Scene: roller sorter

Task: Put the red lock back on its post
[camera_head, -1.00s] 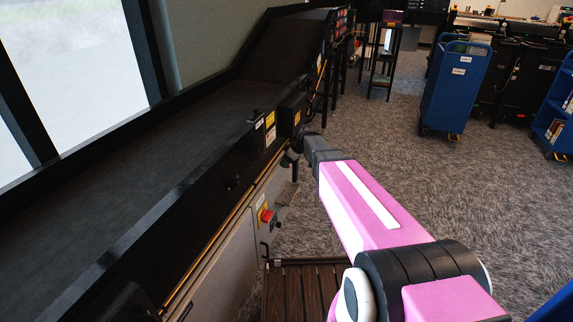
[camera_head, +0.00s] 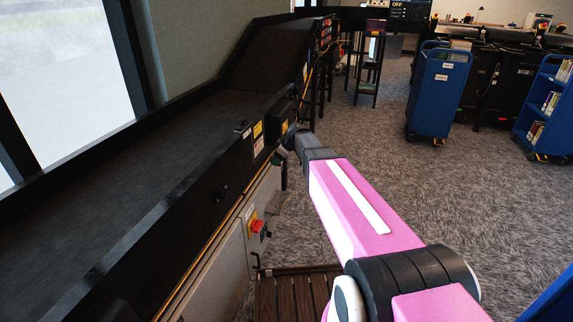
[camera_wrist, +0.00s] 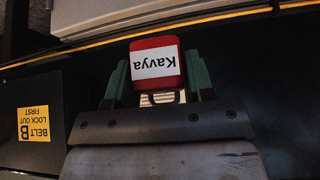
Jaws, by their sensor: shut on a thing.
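The red lock (camera_wrist: 156,44) has a white label reading "Kavya", upside down in the wrist view. My gripper (camera_wrist: 157,78) is shut on it, with a green finger on each side. Part of the lock's metal shackle shows at its lower edge, close to my gripper. In the head view, my gripper (camera_head: 284,153) is beside the front side of the black conveyor (camera_head: 190,200), near its yellow and white labels. The lock cannot be made out there. I cannot tell which part is the lock's post; a small dark knob (camera_head: 221,193) sticks out of the conveyor's side.
A yellow "BELT B LOCK OUT FIRST" label (camera_wrist: 34,124) is on a dark panel. A red stop button (camera_head: 258,226) sits below the conveyor's edge. A slatted wooden platform (camera_head: 292,296) lies below. Blue carts (camera_head: 438,92) stand right on open carpet.

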